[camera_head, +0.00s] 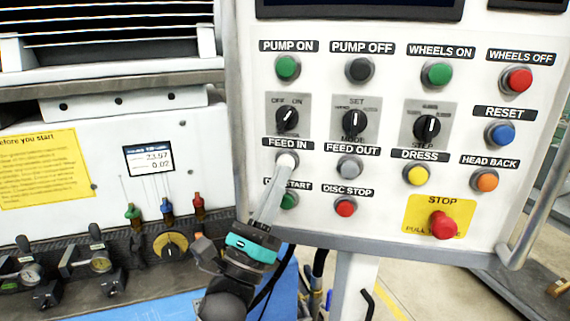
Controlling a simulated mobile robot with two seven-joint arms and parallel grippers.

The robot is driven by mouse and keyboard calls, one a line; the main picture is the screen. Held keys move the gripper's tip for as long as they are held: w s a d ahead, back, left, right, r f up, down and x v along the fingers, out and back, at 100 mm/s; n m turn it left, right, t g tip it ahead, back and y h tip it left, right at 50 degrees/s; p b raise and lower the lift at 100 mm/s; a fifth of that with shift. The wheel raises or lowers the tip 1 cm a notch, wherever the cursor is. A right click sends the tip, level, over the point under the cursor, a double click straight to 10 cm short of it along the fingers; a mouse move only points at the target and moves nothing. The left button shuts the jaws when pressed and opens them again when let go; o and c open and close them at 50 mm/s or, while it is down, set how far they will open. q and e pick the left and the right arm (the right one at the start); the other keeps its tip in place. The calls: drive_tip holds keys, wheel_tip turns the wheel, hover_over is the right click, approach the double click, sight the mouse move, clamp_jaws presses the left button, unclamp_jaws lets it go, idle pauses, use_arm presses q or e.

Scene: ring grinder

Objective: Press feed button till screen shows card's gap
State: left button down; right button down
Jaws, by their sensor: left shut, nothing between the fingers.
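The white control panel (310,218) fills the right of the view. My left gripper (286,162) is shut, its fingertips at the button under the FEED IN label (289,145); the tips cover the button, and I cannot tell whether it is pushed in. The grey FEED OUT button (349,167) is just to the right. A small screen (148,160) on the machine reads about 23.97 above 0.02; the small digits are hard to read. A yellow card (45,167) headed "before you start" is on the machine front; its text is too small to read. My right gripper does not show.
A green start button (289,200), partly covered by my gripper, and the red DISC STOP button (345,207) lie just below. A red STOP knob (443,225) is at lower right. Valves and gauges (100,261) line the machine ledge.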

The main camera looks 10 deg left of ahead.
use_arm(q)
drive_tip(key=shift+w, duration=0.15)
drive_tip(key=shift+w+b, duration=0.3)
drive_tip(key=shift+b, duration=0.05)
drive_tip(key=shift+w+b, duration=0.35)
drive_tip(key=shift+w, duration=0.15)
idle(0.8)
idle(0.4)
drive_tip(key=shift+s, duration=0.95)
drive_tip(key=shift+s+p, duration=0.35)
drive_tip(key=shift+s, duration=2.15)
idle(0.4)
